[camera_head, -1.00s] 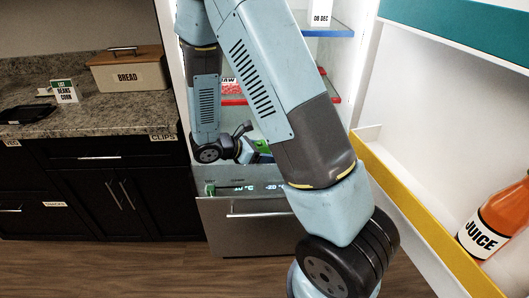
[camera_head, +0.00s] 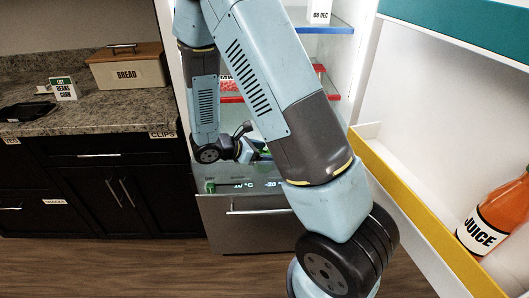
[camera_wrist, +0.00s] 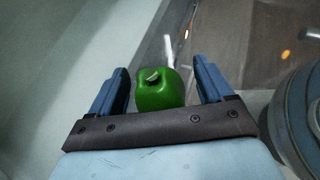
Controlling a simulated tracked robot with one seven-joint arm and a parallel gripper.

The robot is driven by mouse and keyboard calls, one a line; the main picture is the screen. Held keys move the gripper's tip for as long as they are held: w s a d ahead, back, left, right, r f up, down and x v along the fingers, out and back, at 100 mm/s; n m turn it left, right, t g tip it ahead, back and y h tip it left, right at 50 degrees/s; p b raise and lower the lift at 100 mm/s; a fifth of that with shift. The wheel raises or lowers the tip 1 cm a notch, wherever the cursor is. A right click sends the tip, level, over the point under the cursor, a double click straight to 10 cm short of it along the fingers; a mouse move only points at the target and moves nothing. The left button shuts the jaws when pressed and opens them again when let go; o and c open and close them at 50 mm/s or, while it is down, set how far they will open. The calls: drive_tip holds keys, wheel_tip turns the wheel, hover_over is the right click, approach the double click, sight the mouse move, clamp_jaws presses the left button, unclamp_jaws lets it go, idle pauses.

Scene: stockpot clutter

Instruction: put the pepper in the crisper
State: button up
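The green pepper (camera_wrist: 158,90) with a pale stem shows in the wrist view, between the two blue fingers of my gripper (camera_wrist: 161,70). The fingers are apart, with a visible gap on each side of the pepper. In the head view my gripper (camera_head: 247,150) is low in the open fridge, just above the steel drawer front. A small patch of green shows beside it, mostly hidden by my arm; I cannot tell whether it is the pepper. I cannot make out a crisper; my arm hides much of the lower fridge.
The open fridge door with a yellow-edged shelf (camera_head: 405,205) and a juice bottle (camera_head: 493,220) stands at right. Blue-edged (camera_head: 326,30) and red-edged (camera_head: 232,99) shelves lie above my gripper. A counter with a bread box (camera_head: 125,70) is at left.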

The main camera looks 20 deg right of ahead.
drive_tip(key=shift+r, duration=0.1)
drive_tip(key=shift+r, duration=0.25)
drive_tip(key=v, duration=1.2)
drive_tip(key=s+d+r+m+t+y, duration=0.1)
drive_tip(key=s+d+r+m+y, duration=0.2)
drive_tip(key=s+r+m, duration=0.3)
drive_tip(key=s+d+r+m+t+y, duration=0.1)
drive_tip(key=s+d+r+m+y, duration=0.2)
drive_tip(key=r, duration=0.7)
drive_tip(key=s+d+r+m+t+y, duration=0.2)
drive_tip(key=s+d+r+m+y, duration=0.1)
drive_tip(key=s+r+m+y, duration=0.3)
drive_tip(key=s+r+m, duration=0.2)
drive_tip(key=s+m, duration=0.1)
drive_tip(key=m, duration=0.1)
drive_tip(key=shift+d, duration=0.25)
drive_tip(key=shift+r, duration=0.1)
drive_tip(key=shift+c, duration=0.3)
